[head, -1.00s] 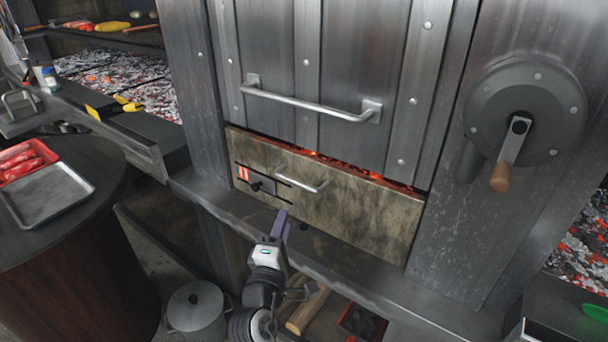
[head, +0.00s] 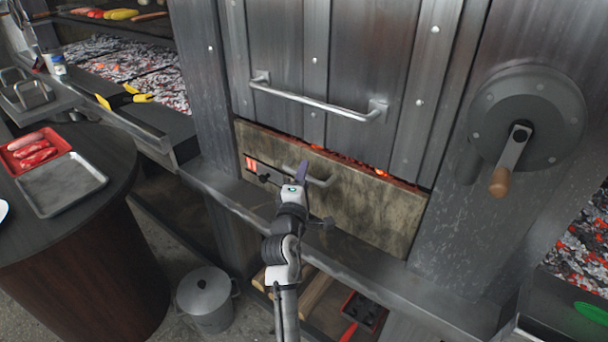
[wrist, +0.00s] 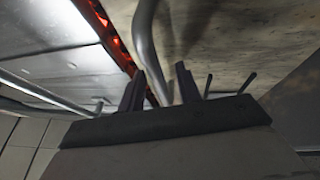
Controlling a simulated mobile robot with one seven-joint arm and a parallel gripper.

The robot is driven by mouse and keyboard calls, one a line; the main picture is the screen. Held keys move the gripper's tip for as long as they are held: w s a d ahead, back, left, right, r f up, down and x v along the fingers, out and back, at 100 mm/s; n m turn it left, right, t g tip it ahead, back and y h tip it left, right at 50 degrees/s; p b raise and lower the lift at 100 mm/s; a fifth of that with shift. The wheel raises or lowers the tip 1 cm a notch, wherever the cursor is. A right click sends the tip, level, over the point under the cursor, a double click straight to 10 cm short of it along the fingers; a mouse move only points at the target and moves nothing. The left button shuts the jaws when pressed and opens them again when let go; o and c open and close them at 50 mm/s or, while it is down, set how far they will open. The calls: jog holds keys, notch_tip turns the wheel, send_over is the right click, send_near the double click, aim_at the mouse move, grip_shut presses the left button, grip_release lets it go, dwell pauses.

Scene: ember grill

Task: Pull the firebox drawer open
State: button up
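The firebox drawer (head: 385,212) has a stained tan front below the big metal door, and its front sits in line with the grill face. Its curved metal handle (head: 324,183) is partly hidden behind my gripper (head: 302,172) in the head view. In the wrist view, my gripper (wrist: 162,85) has its two dark fingers apart. The handle (wrist: 146,35) runs down into the gap between them, with space visible beside the bar. I cannot tell whether either finger touches it. The drawer front (wrist: 225,35) fills the upper right of the wrist view.
Glowing embers show in the gap above the drawer. The door handle (head: 315,105) is above, and a crank wheel (head: 525,115) is at right. A ledge (head: 390,278) runs below the drawer. A lidded pot (head: 206,298) and a round table (head: 95,235) stand at left.

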grip_shut()
jog(key=shift+s+f, duration=0.1)
dwell(0.4)
